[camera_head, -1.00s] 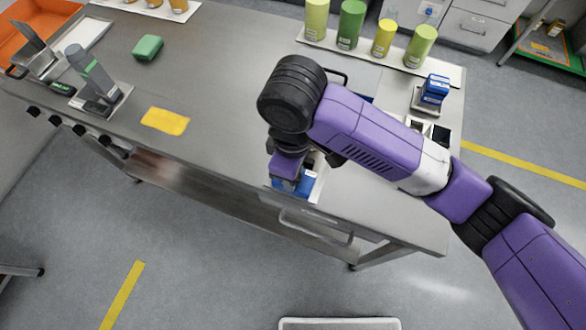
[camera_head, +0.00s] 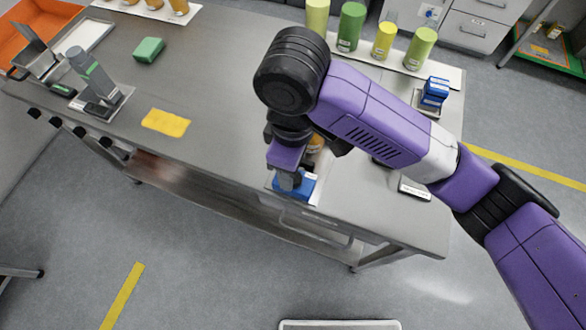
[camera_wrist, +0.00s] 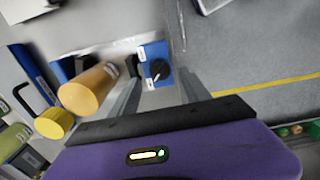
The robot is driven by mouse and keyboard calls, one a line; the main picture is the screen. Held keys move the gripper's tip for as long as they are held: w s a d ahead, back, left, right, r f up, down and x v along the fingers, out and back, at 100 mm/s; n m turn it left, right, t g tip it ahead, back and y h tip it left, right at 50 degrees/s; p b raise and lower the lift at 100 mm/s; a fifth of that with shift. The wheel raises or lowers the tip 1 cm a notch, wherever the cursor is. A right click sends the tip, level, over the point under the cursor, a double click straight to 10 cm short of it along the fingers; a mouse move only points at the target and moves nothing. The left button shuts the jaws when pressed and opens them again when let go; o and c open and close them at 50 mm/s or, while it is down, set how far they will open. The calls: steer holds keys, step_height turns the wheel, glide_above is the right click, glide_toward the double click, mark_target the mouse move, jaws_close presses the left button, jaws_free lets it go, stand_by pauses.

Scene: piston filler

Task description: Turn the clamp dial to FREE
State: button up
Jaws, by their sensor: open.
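The clamp dial (camera_wrist: 159,70) is a round black knob with a white pointer line on a blue block (camera_wrist: 152,50). Two small white labels sit beside it; their words are too small to read. The pointer slants toward the lower label. In the head view the blue block (camera_head: 306,187) is at the table's front edge, partly hidden by my gripper (camera_head: 290,182). In the wrist view my gripper (camera_wrist: 154,88) is open, its blurred fingers on either side of the dial. I cannot tell whether they touch it.
An amber cylinder (camera_wrist: 88,90) stands beside the blue block, close to my left finger in the wrist view. A yellow cylinder (camera_wrist: 53,124) is farther left. A yellow cloth (camera_head: 166,121) and green sponge (camera_head: 148,49) lie on the table.

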steer(key=shift+r, duration=1.75)
steer(key=shift+a, duration=0.1)
